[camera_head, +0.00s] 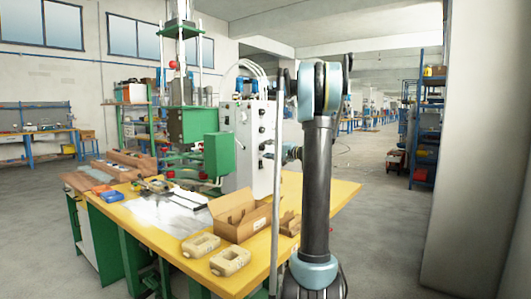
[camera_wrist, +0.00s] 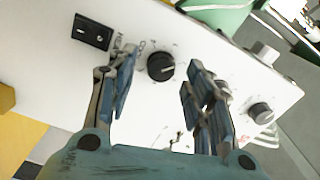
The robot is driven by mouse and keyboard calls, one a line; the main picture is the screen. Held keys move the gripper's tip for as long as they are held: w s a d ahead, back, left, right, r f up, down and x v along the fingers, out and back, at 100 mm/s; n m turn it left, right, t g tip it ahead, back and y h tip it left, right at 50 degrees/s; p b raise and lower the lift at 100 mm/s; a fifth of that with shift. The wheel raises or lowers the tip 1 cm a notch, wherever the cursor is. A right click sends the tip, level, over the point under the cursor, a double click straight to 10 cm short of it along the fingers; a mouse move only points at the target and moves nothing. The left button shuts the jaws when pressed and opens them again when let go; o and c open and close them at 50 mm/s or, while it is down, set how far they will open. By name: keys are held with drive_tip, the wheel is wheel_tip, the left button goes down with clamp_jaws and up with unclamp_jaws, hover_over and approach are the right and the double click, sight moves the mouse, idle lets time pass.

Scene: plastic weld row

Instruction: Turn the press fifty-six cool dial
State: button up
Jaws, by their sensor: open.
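The white control panel (camera_head: 243,145) stands on the press at the back of the yellow bench, and it fills much of the wrist view (camera_wrist: 60,40). A black round dial (camera_wrist: 160,67) with a pale pointer mark is on it; small lettering beside it looks like "CO", partly unreadable. My gripper (camera_wrist: 162,64) is open, with one finger on each side of this dial as seen from the wrist. I cannot tell whether the fingers touch it. In the head view my arm hides part of the gripper near the panel's right side.
The green press box (camera_head: 219,155) adjoins the panel. An open cardboard box (camera_head: 240,222) and tan parts (camera_head: 229,262) lie on the bench (camera_head: 150,228).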

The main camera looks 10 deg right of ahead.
drive_tip(key=shift+x, duration=0.85)
drive_tip(key=c, duration=1.1)
drive_tip(key=shift+n, duration=0.7)
drive_tip(key=o, duration=1.1)
drive_tip(key=shift+f, duration=0.15)
